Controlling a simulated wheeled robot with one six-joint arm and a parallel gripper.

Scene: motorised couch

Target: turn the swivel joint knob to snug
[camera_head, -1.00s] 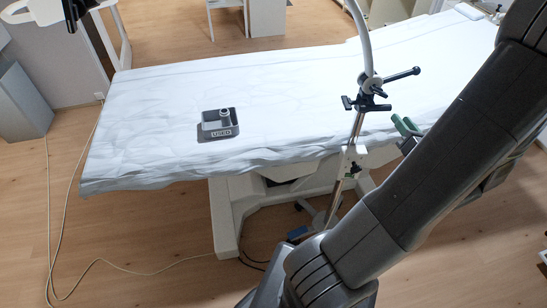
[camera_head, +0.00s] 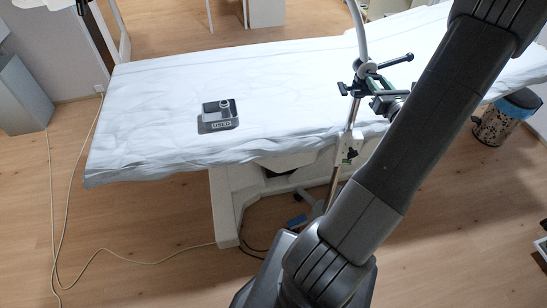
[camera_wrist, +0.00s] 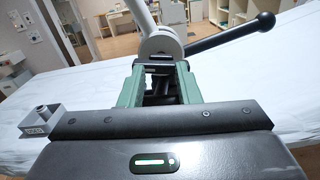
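The black swivel joint (camera_head: 366,76) sits on the upright metal post at the near edge of the couch, with a grey curved tube rising from it. Its long black lever (camera_head: 396,61) points right, and a small black knob (camera_head: 343,89) shows at its left. In the wrist view the joint (camera_wrist: 161,60) and lever (camera_wrist: 235,35) are straight ahead. My gripper (camera_wrist: 160,72) has green fingers set apart, with dark joint parts between or just beyond them. Contact is not clear. In the head view my gripper (camera_head: 380,88) is at the joint's near right side, partly hidden by my arm.
A speckled bin (camera_head: 503,118) stands at right. A cable (camera_head: 60,230) runs along the floor at left.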

